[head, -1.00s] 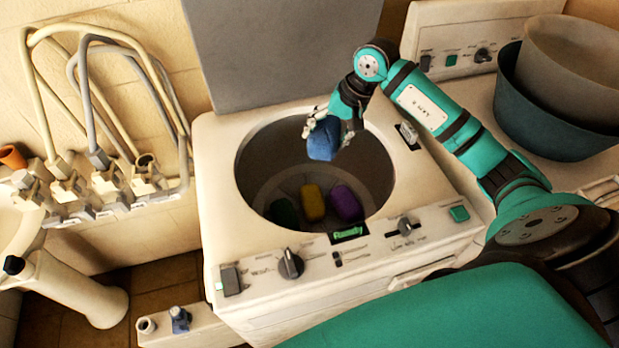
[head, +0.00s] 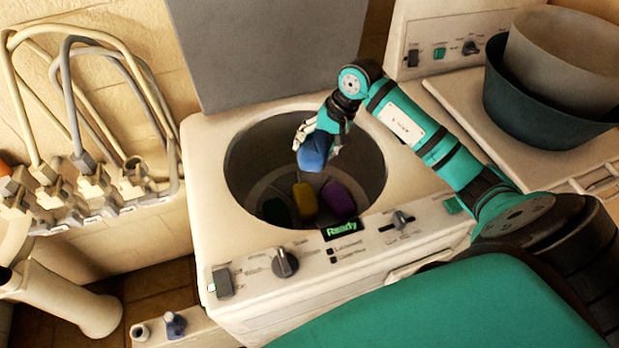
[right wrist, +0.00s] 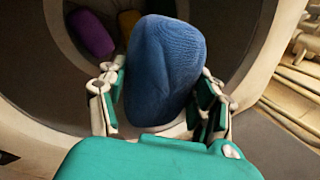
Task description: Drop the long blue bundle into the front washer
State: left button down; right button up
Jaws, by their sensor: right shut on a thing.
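The blue bundle (head: 314,151) is a rounded knit cloth. My right gripper (head: 322,137) is shut on it and holds it over the round opening of the front washer (head: 205,165). In the right wrist view the blue bundle (right wrist: 163,70) sits between both fingers of the gripper (right wrist: 160,100), with the drum behind it. The washer's lid (head: 265,50) stands open at the back. In the drum lie a yellow bundle (head: 305,200), a purple bundle (head: 339,200) and a dark green bundle (head: 277,210). My left gripper is not in view.
A second machine with a control panel (head: 440,55) stands at the back right. A dark teal tub (head: 530,118) holding a beige tub (head: 560,60) sits on it. Hoses and taps (head: 90,185) line the left wall. The washer's front panel shows "Ready" (head: 341,229).

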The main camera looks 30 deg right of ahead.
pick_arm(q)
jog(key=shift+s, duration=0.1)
pick_arm(e)
jog(key=o, duration=0.9)
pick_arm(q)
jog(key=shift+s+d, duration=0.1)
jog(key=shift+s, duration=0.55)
pick_arm(e)
jog(key=o, duration=0.5)
jog(key=shift+c, duration=0.2)
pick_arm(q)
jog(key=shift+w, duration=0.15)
pick_arm(e)
jog(key=v, duration=1.2)
